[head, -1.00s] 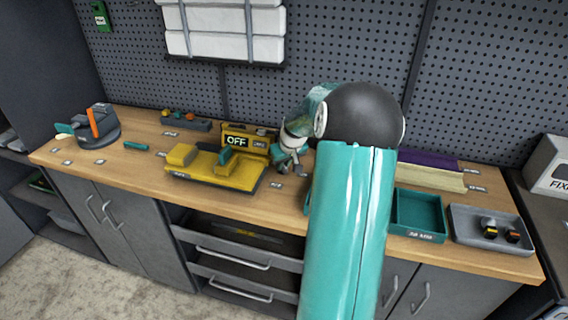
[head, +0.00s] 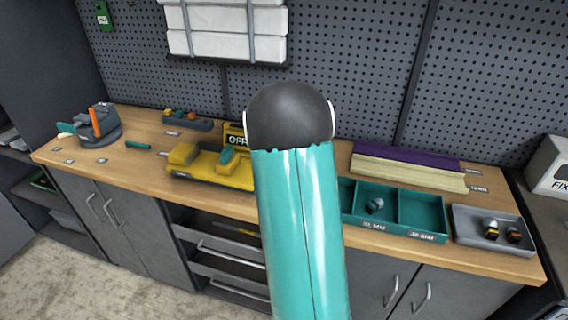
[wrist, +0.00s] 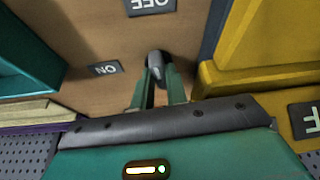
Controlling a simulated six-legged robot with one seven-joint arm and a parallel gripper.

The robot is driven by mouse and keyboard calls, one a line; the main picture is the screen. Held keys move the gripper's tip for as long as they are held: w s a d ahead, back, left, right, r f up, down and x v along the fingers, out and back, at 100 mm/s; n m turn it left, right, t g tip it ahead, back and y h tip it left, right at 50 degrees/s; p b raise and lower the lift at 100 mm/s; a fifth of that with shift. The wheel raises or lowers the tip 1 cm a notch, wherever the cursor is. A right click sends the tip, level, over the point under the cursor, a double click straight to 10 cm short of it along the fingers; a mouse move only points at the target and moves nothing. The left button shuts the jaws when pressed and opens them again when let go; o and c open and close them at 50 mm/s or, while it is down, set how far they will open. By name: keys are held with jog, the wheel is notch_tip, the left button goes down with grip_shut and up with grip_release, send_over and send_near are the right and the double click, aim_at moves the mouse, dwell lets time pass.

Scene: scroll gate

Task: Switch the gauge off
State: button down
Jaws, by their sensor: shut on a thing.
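The gauge is a yellow box (head: 233,129) at the back of the bench in the head view, and the visible part of its display reads OFF. My arm covers the rest. In the wrist view its yellow body (wrist: 235,80) is at the right. A small grey lever (wrist: 155,58) stands on the wooden bench between an OFF label (wrist: 150,6) and an ON label (wrist: 105,69). My gripper (wrist: 158,78) has its fingers closed around the lever, partly hiding it. In the head view my gripper is hidden behind my arm.
A yellow fixture (head: 211,170) with a teal piece stands in front of the gauge. Right of my arm are teal bins (head: 410,234), a grey tray (head: 470,240) with small parts, and purple and cream strips (head: 410,172). A grey device (head: 97,128) stands at left.

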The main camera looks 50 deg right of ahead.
dwell(0.4)
jog(key=c, duration=1.4)
grip_release()
jog(key=v, duration=1.3)
jog(key=shift+r, duration=0.35)
jog(key=shift+a, duration=0.1)
